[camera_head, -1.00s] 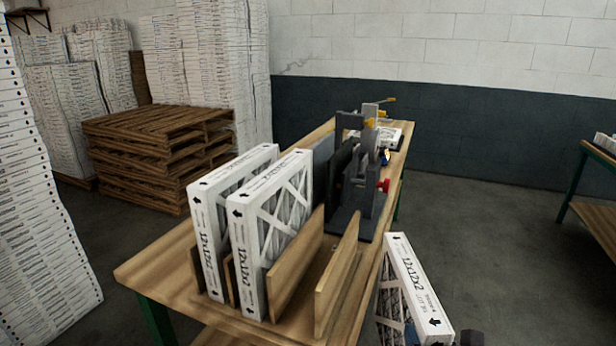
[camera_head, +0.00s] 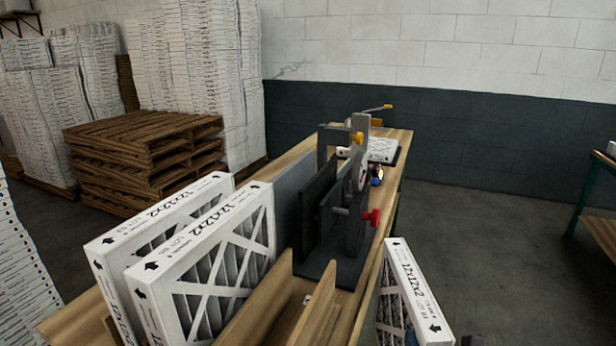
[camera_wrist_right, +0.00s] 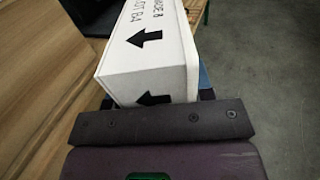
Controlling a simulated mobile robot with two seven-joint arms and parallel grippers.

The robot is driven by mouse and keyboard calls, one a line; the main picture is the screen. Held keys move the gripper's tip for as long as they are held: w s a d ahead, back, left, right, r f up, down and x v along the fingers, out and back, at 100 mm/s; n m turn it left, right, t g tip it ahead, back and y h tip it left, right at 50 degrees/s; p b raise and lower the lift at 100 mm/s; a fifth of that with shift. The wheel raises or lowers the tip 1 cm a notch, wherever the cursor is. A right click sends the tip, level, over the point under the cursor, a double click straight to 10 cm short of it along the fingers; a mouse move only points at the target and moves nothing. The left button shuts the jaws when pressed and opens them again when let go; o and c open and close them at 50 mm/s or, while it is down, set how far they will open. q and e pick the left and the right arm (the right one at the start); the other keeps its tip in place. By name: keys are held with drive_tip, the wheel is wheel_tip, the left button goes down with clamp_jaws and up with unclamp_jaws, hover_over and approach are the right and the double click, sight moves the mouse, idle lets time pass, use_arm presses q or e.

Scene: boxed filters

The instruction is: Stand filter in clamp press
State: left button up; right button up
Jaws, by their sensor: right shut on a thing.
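A white boxed filter marked 12x12x2 (camera_head: 415,288) is held upright by my right gripper (camera_head: 440,340), to the right of the bench edge. Only dark bits of that gripper show at the bottom of the head view. In the right wrist view the filter's white end with black arrows (camera_wrist_right: 155,60) stands just beyond the dark gripper body (camera_wrist_right: 160,124); the fingertips are hidden. The grey clamp press (camera_head: 356,235) with a red knob (camera_head: 373,217) stands on the bench, with dark upright plates and a gap between them. My left gripper is not in view.
Two filters (camera_head: 205,225) stand in a wooden rack (camera_head: 262,295) on the bench (camera_head: 402,142), beside an empty slot. Another filter (camera_head: 380,149) lies flat behind the press. Pallets (camera_head: 140,150) and stacks of filters stand at left.

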wheel_tip(320, 180, down, 12)
drive_tip(key=g+b, duration=0.1)
drive_tip(key=b, duration=0.4)
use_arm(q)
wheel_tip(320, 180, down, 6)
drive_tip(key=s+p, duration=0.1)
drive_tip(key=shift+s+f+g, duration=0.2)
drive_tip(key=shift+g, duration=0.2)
use_arm(e)
wheel_tip(320, 180, up, 7)
drive_tip(key=shift+s+f, duration=0.2)
drive_tip(key=shift+s, duration=0.15)
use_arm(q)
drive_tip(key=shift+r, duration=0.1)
use_arm(e)
drive_tip(key=shift+s+r, duration=0.1)
